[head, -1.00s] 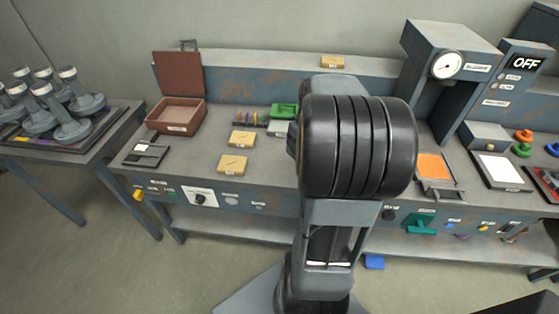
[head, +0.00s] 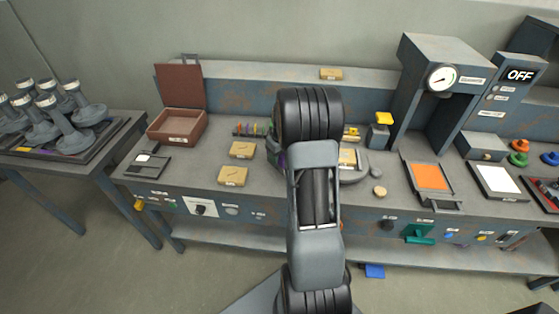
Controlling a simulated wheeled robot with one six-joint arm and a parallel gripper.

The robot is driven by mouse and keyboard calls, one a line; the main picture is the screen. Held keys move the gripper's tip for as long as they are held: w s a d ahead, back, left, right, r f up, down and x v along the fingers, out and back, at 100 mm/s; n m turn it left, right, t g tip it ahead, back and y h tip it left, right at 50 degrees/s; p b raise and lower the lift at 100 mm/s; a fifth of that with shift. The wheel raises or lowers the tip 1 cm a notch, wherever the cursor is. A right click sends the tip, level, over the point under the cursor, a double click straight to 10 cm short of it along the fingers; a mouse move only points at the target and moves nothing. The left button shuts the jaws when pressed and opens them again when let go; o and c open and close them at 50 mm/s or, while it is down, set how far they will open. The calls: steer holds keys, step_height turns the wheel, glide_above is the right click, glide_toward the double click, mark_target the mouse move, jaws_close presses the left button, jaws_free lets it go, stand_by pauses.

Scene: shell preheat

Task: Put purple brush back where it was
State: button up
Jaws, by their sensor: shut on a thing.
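My arm fills the middle of the head view and hides my gripper and its fingertips. I cannot make out the purple brush as a separate thing. A dark piece with a purplish tint shows at the left edge of my arm, too small to tell what it is. A row of small coloured upright pieces (head: 252,129) stands on the bench just left of my arm. They may be brushes in a holder, but they are too small to tell. Part of the bench behind my arm is hidden.
An open brown case (head: 178,126) stands at the bench's left. Two tan blocks (head: 233,176) lie left of my arm. To the right are a yellow-topped block (head: 379,130), a gauge press (head: 442,78), an orange plate (head: 432,176) and a white pad (head: 496,180).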

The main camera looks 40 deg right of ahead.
steer(key=shift+f, duration=1.45)
steer(key=shift+f, duration=0.2)
steer(key=o, duration=1)
steer(key=shift+c, duration=0.2)
steer(key=shift+r, duration=0.15)
